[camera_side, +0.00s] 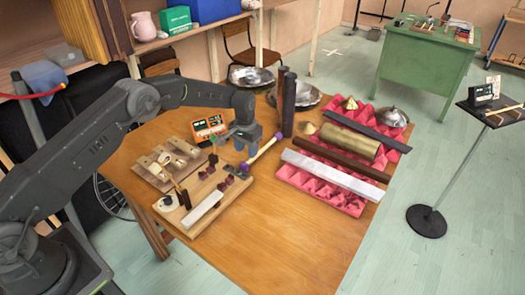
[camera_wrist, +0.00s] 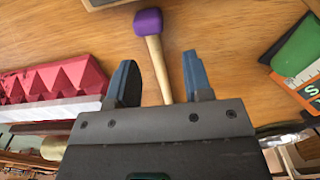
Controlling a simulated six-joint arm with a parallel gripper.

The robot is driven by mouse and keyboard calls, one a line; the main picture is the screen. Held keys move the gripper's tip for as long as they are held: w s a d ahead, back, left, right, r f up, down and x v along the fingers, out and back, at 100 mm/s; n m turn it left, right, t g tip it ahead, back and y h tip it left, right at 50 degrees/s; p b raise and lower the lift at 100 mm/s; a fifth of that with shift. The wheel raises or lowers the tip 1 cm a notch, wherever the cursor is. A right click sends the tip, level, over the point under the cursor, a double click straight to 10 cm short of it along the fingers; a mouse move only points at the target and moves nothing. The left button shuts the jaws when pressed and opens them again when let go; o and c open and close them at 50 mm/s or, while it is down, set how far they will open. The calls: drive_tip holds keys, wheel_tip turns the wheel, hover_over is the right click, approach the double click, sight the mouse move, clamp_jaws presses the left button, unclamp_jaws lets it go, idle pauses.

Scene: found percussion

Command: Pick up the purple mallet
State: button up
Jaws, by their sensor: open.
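The purple mallet (camera_side: 264,150) lies on the table in the side view, at the right edge of a wooden board with small parts. It has a pale wooden handle and a purple head. In the wrist view the purple head (camera_wrist: 148,22) is beyond my fingertips, and the handle (camera_wrist: 155,62) runs back between my two fingers. My gripper (camera_side: 247,150) is low over the table beside the handle. In the wrist view my gripper (camera_wrist: 158,62) is open, with a gap on both sides of the handle. The handle's far end is hidden behind my gripper body there.
The wooden board (camera_side: 225,196) carries small dark blocks and a pale bar. Dark upright bars (camera_side: 287,105) stand close to the mallet. Red foam (camera_side: 310,186) with bars lies to the right. The table's front is clear.

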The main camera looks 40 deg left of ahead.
sight(263, 150)
drive_tip(key=f, duration=0.4)
drive_tip(key=shift+w+d+f, duration=0.1)
drive_tip(key=shift+w+d, duration=0.25)
drive_tip(key=shift+w, duration=0.05)
drive_tip(key=shift+f, duration=0.5)
drive_tip(key=shift+c, duration=0.4)
clamp_jaws()
